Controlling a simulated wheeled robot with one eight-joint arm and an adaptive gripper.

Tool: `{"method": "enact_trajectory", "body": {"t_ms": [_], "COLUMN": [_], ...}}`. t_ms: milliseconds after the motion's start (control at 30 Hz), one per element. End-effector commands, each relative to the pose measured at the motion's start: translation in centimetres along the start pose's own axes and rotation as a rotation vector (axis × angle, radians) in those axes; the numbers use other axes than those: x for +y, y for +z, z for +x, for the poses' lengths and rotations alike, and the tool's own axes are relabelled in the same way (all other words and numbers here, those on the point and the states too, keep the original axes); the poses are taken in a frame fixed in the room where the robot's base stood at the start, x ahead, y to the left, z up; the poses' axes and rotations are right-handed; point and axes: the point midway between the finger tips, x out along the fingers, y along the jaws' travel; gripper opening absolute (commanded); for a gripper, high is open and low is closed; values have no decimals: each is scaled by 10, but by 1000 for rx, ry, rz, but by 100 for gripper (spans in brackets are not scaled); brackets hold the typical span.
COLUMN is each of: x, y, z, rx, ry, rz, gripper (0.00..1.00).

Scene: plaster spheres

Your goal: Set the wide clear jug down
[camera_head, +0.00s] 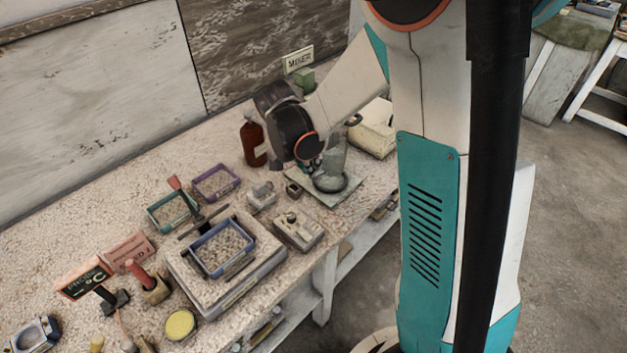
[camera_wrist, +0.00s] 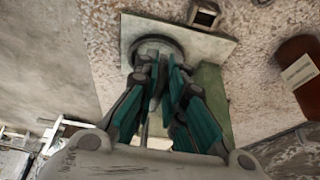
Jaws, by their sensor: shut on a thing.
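The wide clear jug (camera_head: 336,157) is a see-through, greyish vessel in the head view. It looks upright, above or on a dark round dish (camera_head: 342,184) that lies on a pale board (camera_head: 322,199). I cannot tell whether its base touches the dish. My gripper (camera_head: 313,166) is at the jug's left side, shut on it. In the wrist view my teal fingers (camera_wrist: 168,65) point toward the round grey dish (camera_wrist: 157,43) on the board (camera_wrist: 212,45). The jug is hard to make out there, mostly hidden by the fingers.
A brown bottle (camera_head: 253,143) stands left of my gripper; it also shows in the wrist view (camera_wrist: 300,76). A small dark square container (camera_head: 293,190), a grey device (camera_head: 298,229) and bead-filled trays (camera_head: 222,248) lie nearby. A cream box (camera_head: 374,132) stands behind right. The bench's front edge is close.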

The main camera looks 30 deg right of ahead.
Motion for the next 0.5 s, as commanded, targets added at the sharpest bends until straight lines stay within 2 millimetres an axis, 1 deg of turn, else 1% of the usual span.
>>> {"method": "enact_trajectory", "body": {"t_ms": [33,267,400,500], "x": [0,0,0,-1], "y": [3,9,16,20], "z": [9,24,42,51], "rx": [1,0,0,1], "ry": [0,-1,-1,-1], "rz": [0,-2,-2,-2], "gripper": [0,0,0,0]}}
